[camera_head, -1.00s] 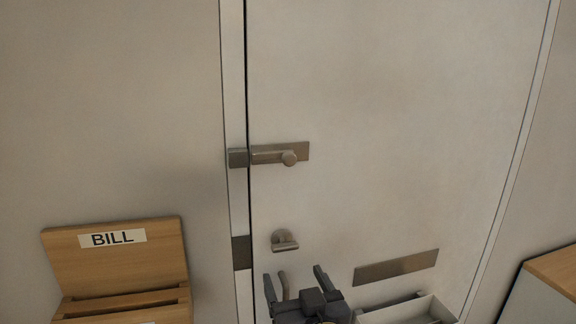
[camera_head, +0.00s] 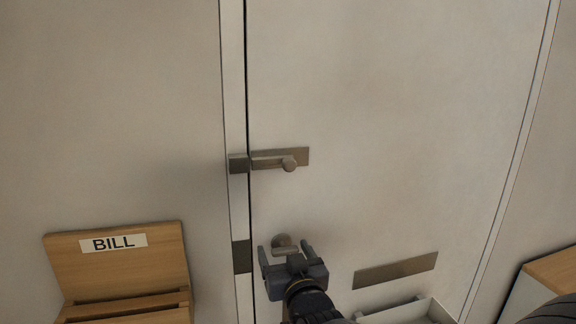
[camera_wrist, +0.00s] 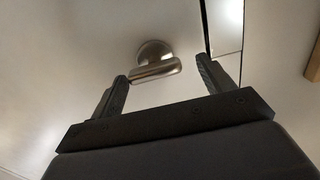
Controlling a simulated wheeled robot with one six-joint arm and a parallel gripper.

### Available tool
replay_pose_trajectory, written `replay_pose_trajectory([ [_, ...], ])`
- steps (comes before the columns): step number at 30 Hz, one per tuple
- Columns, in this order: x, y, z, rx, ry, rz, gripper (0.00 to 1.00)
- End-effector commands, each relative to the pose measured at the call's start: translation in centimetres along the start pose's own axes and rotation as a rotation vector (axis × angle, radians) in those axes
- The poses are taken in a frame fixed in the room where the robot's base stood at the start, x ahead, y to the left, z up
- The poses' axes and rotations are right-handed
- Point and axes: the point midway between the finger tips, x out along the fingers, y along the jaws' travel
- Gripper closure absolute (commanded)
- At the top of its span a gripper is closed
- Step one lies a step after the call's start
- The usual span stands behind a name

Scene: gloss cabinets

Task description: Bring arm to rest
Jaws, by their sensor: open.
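My gripper (camera_head: 286,250) is in front of the white door (camera_head: 400,120), low in the head view, with its two fingers apart and nothing between them that I can see held. The metal door handle (camera_head: 281,240) is just beyond the fingertips and partly hidden by the gripper. In the wrist view the handle (camera_wrist: 155,62) shows ahead of the open fingers (camera_wrist: 164,78), apparently clear of them. A slide bolt (camera_head: 280,160) is higher on the door, spanning toward the frame.
A wooden holder labelled BILL (camera_head: 115,265) is on the wall at lower left. A metal slot plate (camera_head: 396,270) is low on the door, above a white open box (camera_head: 410,312). A wood-topped cabinet (camera_head: 550,280) stands at lower right.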

Motion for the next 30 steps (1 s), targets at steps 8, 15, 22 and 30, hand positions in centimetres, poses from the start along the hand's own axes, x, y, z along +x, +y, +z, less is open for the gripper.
replay_pose_trajectory([
  [8,-0.1,0.1,-0.5,-0.134,-0.002,0.0,0.24],
  [15,-1.1,0.1,0.0,-0.228,0.003,-0.001,0.24],
  [22,-4.2,0.0,0.0,-0.227,0.005,-0.001,0.24],
  [30,-7.5,0.0,0.0,-0.227,0.004,0.0,0.24],
])
